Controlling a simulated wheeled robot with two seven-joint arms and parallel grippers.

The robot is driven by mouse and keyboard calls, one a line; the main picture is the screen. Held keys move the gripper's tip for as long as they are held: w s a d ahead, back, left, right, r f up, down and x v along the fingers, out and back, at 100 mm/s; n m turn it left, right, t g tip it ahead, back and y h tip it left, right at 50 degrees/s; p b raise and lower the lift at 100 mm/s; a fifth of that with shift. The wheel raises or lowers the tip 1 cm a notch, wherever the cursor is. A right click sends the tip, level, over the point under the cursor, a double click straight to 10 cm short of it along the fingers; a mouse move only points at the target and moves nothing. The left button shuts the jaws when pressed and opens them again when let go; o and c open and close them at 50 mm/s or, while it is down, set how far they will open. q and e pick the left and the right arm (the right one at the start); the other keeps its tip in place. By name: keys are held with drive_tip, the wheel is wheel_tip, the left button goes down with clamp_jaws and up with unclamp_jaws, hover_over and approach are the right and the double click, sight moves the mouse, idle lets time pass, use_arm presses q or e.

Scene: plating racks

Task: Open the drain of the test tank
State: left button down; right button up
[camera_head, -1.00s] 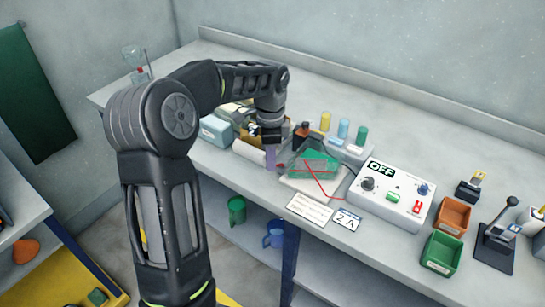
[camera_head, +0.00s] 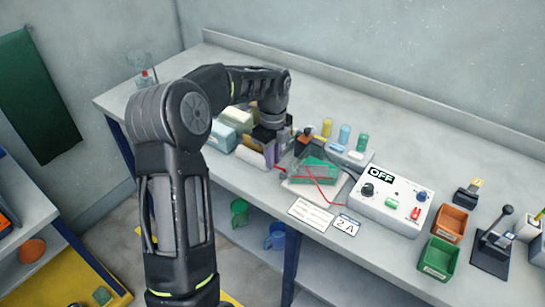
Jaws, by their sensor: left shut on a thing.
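A clear, slant-sided vessel (camera_head: 291,161) with green in it stands on a pale base on the bench, a red line across it. I cannot tell for certain which is the test tank, and no drain can be made out. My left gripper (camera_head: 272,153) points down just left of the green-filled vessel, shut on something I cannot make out. Purplish upright pieces show there, perhaps fingertips or an object. My right gripper is out of view.
A white control box (camera_head: 391,206) marked OFF stands to the right. An orange bin (camera_head: 451,223), a green bin (camera_head: 438,258) and a lever stand (camera_head: 494,245) are beyond it. Yellow, blue and green cylinders stand behind the green-filled vessel. Light boxes (camera_head: 220,131) crowd the gripper's left.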

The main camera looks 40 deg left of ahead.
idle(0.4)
use_arm(q)
drive_tip(key=c, duration=1.4)
unclamp_jaws()
wheel_tip(320, 180, up, 8)
drive_tip(key=shift+f+b, duration=0.1)
drive_tip(key=shift+b, duration=0.45)
